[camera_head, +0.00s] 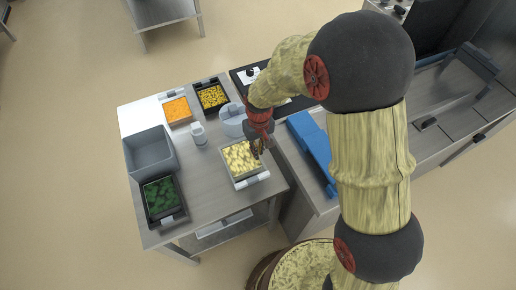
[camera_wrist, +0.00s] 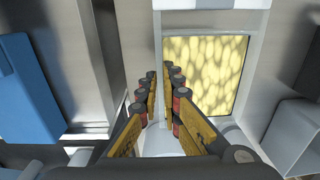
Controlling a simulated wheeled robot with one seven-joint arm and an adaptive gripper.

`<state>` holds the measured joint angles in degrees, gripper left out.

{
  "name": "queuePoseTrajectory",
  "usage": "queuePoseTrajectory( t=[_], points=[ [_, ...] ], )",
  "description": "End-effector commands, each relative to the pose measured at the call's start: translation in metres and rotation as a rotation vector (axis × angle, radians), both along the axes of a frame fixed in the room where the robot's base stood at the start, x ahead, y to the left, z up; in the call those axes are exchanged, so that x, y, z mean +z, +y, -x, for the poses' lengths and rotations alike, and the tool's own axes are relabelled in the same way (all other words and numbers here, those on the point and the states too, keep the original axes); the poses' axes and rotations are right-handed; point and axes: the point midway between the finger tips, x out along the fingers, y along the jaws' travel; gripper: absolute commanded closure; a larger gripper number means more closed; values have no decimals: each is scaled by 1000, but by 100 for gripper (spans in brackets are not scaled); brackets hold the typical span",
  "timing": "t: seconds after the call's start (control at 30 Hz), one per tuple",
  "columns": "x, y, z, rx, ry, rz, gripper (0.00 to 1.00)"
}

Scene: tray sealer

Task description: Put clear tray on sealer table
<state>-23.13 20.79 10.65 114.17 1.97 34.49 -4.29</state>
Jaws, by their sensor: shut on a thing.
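The clear tray (camera_head: 252,181), filled with pale yellow pieces, is at the right front of the steel worktable. It also shows in the wrist view (camera_wrist: 254,70), right of centre. My gripper (camera_head: 258,150) is at its right edge in the head view, pointing down. In the wrist view the two fingers (camera_wrist: 160,84) are close together at the tray's left rim, shut on it. The exact contact is hidden between the fingers. I cannot tell whether the tray is lifted. A steel table with blue parts (camera_head: 313,148) stands just right; I cannot tell if it is the sealer table.
On the worktable (camera_head: 200,208) are a grey bin (camera_head: 150,153), a tray of green food (camera_head: 163,198), trays of orange (camera_head: 176,110) and yellow food (camera_head: 212,96), a white bottle (camera_head: 198,133) and a grey container (camera_head: 231,122).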

Motion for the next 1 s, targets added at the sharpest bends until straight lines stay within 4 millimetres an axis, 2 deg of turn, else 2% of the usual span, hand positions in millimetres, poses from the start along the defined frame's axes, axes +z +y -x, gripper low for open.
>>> queuePoseTrajectory(
  t=[0.1,0.5,1.0],
  points=[
    [-14,0,0,0,0,0,100],
    [-45,0,0,-1,0,0,100],
    [-49,0,-1,0,-2,-1,100]
  ],
)
